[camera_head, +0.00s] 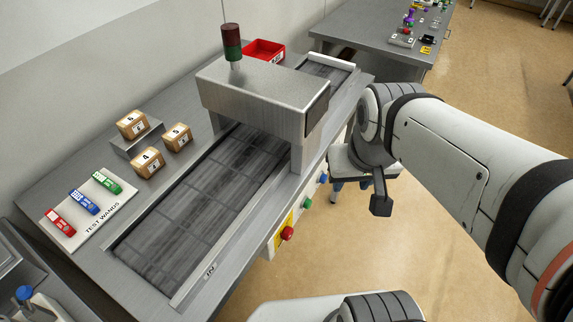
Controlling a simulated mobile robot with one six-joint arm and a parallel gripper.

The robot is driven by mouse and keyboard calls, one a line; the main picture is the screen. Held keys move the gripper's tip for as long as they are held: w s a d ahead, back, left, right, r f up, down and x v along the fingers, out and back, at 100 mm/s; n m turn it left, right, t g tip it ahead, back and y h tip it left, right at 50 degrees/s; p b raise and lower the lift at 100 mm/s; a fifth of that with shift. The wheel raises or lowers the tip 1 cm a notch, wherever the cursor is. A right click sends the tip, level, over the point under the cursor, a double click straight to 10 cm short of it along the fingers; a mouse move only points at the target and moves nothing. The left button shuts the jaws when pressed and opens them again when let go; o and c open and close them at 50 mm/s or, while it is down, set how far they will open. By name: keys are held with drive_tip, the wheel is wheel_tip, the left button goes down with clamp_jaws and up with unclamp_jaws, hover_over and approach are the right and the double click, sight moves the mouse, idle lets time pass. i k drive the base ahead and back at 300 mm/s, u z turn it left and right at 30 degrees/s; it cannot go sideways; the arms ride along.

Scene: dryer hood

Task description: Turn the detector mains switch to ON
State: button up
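The metal detector (262,92) is a grey metal hood over a dark conveyor belt (205,200). Along the side of the conveyor frame is a red mushroom button (288,233) by a yellow label. A green button (308,203) and a blue button (322,178) sit farther along that side. I cannot make out a mains switch or its position. The end of my arm is right of the detector, apart from the side panel. A dark finger-like part of my gripper (381,205) points down there; its opening does not show.
A red and green light tower (231,42) stands on the hood. Several cartons (148,162) and a test wand board (100,220) lie left of the belt. A red bin (265,50) and another table (375,35) are behind. Open floor (430,260) lies right.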

sight(288, 233)
drive_tip(key=z, duration=0.15)
drive_tip(key=k, duration=0.6)
drive_tip(key=u, duration=0.4)
drive_tip(key=i, duration=0.5)
drive_tip(key=z, duration=0.6)
drive_tip(key=k, duration=0.95)
drive_tip(key=u, duration=0.3)
drive_tip(key=i, duration=0.5)
drive_tip(key=u, duration=0.05)
